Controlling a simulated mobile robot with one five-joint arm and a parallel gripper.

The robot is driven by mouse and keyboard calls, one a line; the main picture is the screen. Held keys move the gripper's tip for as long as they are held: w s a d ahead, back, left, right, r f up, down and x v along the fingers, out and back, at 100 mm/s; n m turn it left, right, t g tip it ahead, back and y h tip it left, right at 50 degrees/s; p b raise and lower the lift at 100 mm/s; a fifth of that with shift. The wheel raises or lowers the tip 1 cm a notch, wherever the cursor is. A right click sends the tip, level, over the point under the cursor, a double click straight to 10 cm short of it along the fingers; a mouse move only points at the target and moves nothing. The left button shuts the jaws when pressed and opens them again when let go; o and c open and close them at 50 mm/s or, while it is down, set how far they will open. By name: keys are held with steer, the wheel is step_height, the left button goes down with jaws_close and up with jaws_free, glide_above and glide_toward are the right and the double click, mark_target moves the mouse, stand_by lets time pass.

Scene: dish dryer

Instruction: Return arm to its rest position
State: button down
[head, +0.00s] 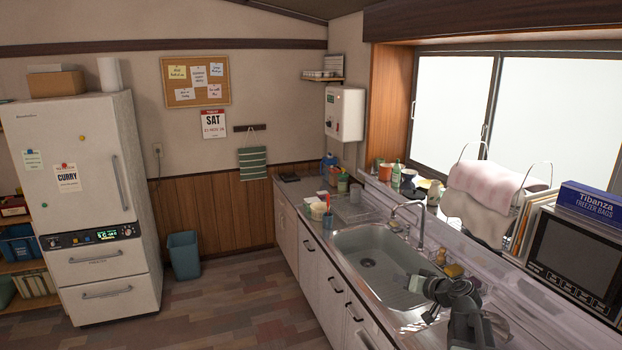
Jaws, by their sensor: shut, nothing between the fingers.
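My gripper (424,286) shows small and dark at the lower right of the head view. It is at the near right end of the sink (372,262), in front of the basin's near corner in the picture. It is shut and holds nothing. My arm rises from the bottom edge, bent at the joints, with its lower part cut off by the frame. The sink basin looks empty apart from its drain.
The counter (385,320) runs along the right wall. The floor (230,310) left of the counter is clear.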

steer(key=s+a+f+n+g+b, duration=0.15)
steer(key=s+a+f+g, duration=0.35)
steer(key=a, duration=0.6)
steer(key=s+a+f+n+g+b, duration=0.1)
steer(key=s+a+f+n+g, duration=0.15)
steer(key=s+a+f, duration=0.65)
steer(key=s+d+f+m+g+h, duration=0.2)
steer(key=s+d+g+h, duration=0.2)
steer(key=s, duration=0.3)
steer(key=shift+s+d+f+m+h, duration=0.15)
steer(key=shift+m+h, duration=0.15)
steer(key=shift+h, duration=0.1)
steer(key=shift+g, duration=0.25)
